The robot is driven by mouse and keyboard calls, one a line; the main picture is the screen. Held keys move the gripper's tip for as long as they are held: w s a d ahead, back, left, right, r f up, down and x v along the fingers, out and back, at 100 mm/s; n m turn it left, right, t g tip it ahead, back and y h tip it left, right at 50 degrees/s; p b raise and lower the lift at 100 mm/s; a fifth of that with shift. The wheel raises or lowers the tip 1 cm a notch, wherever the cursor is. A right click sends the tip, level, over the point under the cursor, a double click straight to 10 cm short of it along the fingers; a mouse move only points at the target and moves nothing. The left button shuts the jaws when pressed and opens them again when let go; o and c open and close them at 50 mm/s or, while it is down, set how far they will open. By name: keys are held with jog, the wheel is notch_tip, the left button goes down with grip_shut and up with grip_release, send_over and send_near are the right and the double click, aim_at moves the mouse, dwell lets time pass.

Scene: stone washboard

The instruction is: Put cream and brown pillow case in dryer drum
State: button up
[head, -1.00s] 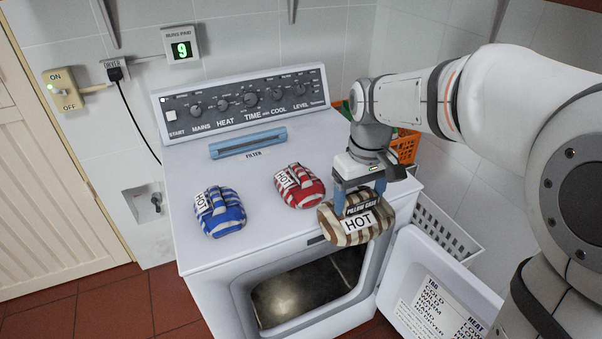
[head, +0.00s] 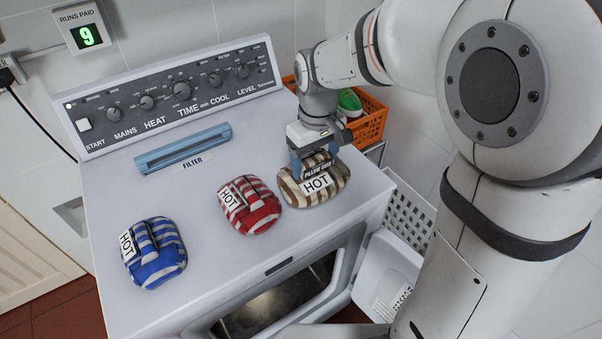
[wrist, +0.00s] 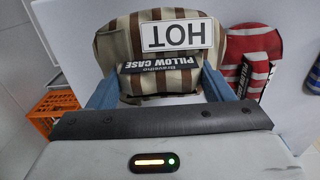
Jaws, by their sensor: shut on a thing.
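The cream and brown striped pillow case (head: 328,192) is a folded bundle with a HOT tag and a dark PILLOW CASE label. My gripper (head: 316,168) is shut on it, above the right part of the dryer top. In the wrist view the pillow case (wrist: 150,48) sits between the blue fingers of my gripper (wrist: 158,88). I cannot tell if it touches the dryer top. The dryer drum (head: 275,306) shows in part through the open front; the dryer door (head: 388,270) hangs open at the right, partly hidden by my arm.
A red striped bundle (head: 250,206) lies just left of the pillow case, and a blue striped bundle (head: 153,253) further left. A blue filter (head: 184,150) lies behind them. An orange crate (head: 368,119) and a white basket (head: 407,213) stand right of the dryer.

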aim_at(315, 175)
jog(key=shift+w+f, duration=0.1)
jog(key=shift+f, duration=2.45)
jog(key=shift+f, duration=0.15)
jog(key=o, duration=1.1)
